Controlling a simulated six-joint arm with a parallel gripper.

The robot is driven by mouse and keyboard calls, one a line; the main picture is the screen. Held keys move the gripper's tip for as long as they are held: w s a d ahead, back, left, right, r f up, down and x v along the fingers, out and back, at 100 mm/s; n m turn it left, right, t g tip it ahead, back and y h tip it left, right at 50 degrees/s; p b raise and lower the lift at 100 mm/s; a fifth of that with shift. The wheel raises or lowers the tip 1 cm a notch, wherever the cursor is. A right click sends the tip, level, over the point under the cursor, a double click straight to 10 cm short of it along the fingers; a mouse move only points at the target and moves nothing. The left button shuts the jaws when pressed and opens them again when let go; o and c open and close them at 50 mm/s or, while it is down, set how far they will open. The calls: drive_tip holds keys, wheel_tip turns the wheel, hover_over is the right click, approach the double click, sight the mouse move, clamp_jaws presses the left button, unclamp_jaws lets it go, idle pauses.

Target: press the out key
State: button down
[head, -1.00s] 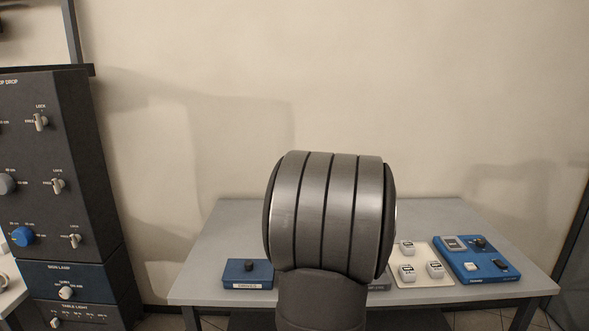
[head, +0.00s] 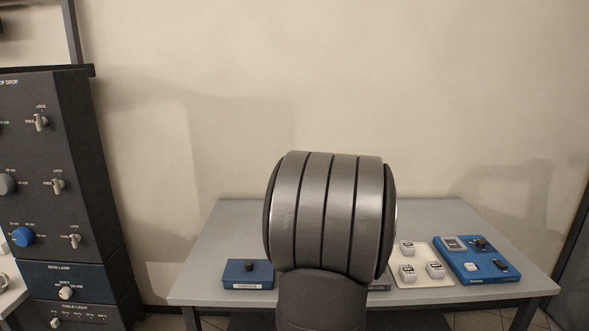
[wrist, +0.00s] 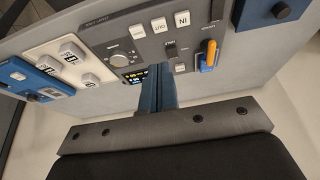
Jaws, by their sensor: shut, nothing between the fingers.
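In the wrist view a grey control panel (wrist: 105,32) shows upside down. The out key (wrist: 158,25) is a white square key near its top edge, between the in key (wrist: 181,19) and another white key (wrist: 136,31). My gripper (wrist: 157,69) is shut and empty, its blue fingers together. In the picture the fingertips lie just below the out key, over the panel's lower part beside a small lit display (wrist: 135,76); they appear apart from the key. In the head view my own arm hides the gripper and most of the panel.
A white plate (head: 440,246) with white keys and a blue device (head: 494,278) lie right on the table (head: 235,222). A blue knob box (head: 248,272) is left.

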idle(0.4)
drive_tip(key=w+f+t+h, duration=0.1)
drive_tip(key=w+f+h, duration=0.4)
drive_tip(key=w+h, duration=0.1)
drive_tip(key=shift+w+a+f+m+t+h, duration=0.3)
drive_tip(key=shift+w+a+h, duration=0.1)
drive_tip(key=shift+w+a, duration=0.1)
drive_tip(key=shift+d, duration=0.1)
idle(0.3)
drive_tip(key=shift+f, duration=4.4)
drive_tip(key=shift+f, duration=0.1)
drive_tip(key=shift+f, duration=0.3)
